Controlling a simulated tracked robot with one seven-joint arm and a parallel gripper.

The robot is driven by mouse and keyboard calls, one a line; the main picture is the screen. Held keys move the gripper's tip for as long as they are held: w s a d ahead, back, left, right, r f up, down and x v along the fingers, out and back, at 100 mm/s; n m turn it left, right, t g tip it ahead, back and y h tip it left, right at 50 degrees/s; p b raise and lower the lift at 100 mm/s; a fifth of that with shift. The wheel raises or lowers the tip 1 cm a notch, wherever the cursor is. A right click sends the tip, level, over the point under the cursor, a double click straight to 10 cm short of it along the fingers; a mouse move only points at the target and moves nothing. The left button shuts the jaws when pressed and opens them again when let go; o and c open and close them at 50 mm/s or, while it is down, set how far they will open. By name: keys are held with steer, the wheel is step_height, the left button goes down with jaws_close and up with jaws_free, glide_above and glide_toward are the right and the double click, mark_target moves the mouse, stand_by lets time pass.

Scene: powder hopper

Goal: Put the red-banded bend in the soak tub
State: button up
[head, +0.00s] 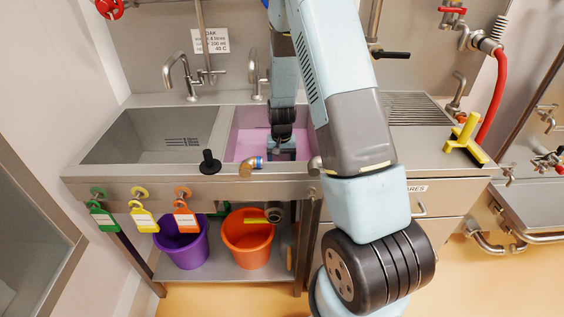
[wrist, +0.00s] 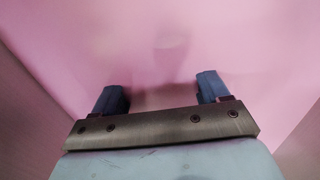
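The soak tub is the right basin (head: 236,140), filled with pink liquid; in the wrist view the pink (wrist: 60,45) fills most of the picture. My gripper (head: 283,152) reaches down into this basin. In the wrist view my gripper (wrist: 162,92) has its two dark fingers wide apart with nothing between them. A faint pale shape (wrist: 171,42) shows in the pink beyond the fingertips, too blurred to name. I cannot make out a red band anywhere. A small copper-coloured bend with a blue band (head: 250,165) lies on the front ledge, left of my gripper.
The left basin (head: 130,137) is empty. A black plug-like piece (head: 209,162) stands on the ledge. Taps (head: 180,75) rise behind the basins. A yellow tool (head: 463,140) stands on the right. Purple (head: 181,240) and orange (head: 248,240) buckets sit on the shelf below.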

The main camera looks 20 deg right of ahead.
steer(key=o, duration=0.3)
steer(key=s+r+t, duration=0.1)
steer(key=s+r, duration=0.1)
steer(key=r, duration=0.9)
steer(key=s+r, duration=0.2)
steer(key=r, duration=0.9)
steer(key=shift+s+a+r+n+t, duration=0.45)
steer(key=shift+s+r+n+t, duration=0.25)
steer(key=shift+s+r, duration=2.9)
steer(key=shift+s+a+r+n+t, duration=0.7)
steer(key=shift+s+r, duration=1.75)
steer(key=shift+s, duration=2.3)
steer(key=shift+s+a+r+n+t, duration=0.15)
steer(key=shift+s+r+n+t, duration=0.55)
steer(key=shift+s+r, duration=2.9)
steer(key=shift+s+f, duration=0.55)
